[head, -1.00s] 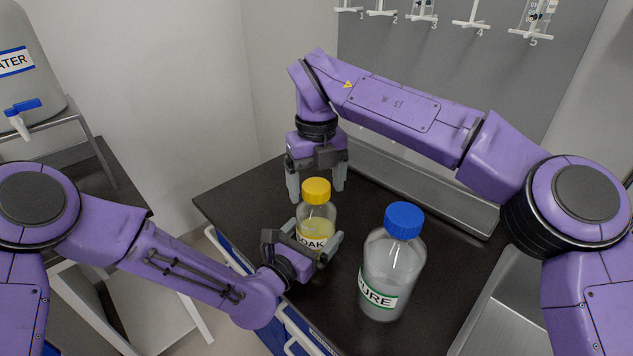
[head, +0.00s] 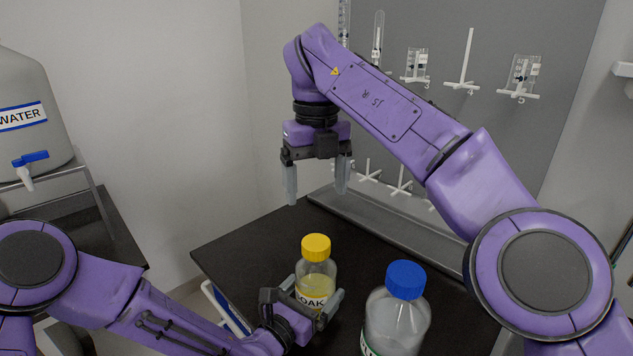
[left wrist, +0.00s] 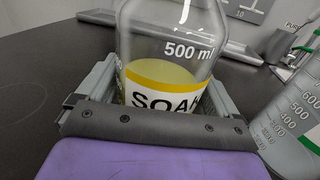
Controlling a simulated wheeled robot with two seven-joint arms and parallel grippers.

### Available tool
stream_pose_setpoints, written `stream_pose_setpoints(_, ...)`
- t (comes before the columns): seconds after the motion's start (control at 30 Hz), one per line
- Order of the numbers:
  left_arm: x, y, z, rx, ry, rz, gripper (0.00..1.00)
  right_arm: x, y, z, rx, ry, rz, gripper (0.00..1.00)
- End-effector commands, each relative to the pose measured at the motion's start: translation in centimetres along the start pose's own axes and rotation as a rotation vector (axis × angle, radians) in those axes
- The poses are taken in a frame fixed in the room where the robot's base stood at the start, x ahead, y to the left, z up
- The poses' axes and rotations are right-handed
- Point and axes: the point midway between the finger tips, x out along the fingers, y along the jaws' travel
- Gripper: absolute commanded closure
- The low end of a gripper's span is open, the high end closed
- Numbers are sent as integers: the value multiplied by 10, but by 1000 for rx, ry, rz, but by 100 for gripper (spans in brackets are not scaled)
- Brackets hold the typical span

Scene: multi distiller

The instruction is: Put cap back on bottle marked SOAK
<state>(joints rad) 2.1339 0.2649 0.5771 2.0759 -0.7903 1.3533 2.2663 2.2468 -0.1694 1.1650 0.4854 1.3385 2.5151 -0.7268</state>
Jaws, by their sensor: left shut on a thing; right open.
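The SOAK bottle (head: 314,284) is clear glass with yellow liquid and stands upright on the dark bench. Its yellow cap (head: 316,247) sits on its neck in the head view; how tightly cannot be told. My left gripper (head: 317,297) is shut around the bottle's body near the label. In the left wrist view the SOAK bottle (left wrist: 168,75) is between the two grey fingers, and its top is out of frame. My right gripper (head: 317,182) is open and empty, pointing down, above the yellow cap and apart from it.
A larger clear bottle with a blue cap (head: 405,280) stands right of the SOAK bottle. A WATER tank (head: 30,120) stands at far left. White racks with glassware (head: 418,68) hang on the back wall. The bench (head: 245,250) is clear left of the bottle.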

Motion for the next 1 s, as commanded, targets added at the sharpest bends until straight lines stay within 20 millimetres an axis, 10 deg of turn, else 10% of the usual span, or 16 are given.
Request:
stream_pose_setpoints(0.27,0,0,1,0,-2,1,91,-2,0,0,-1,-1,1,16)
stream_pose_setpoints(0.3,0,0,1,0,-2,1,0,-2,0,0,-1,-1,1,16)
stream_pose_setpoints(0.67,-11,1,-1,-1,-1,3,0,2,0,0,0,-1,0,16)
stream_pose_setpoints(1.0,-82,0,-1,-3,-2,2,0,17,0,0,0,-1,0,16)
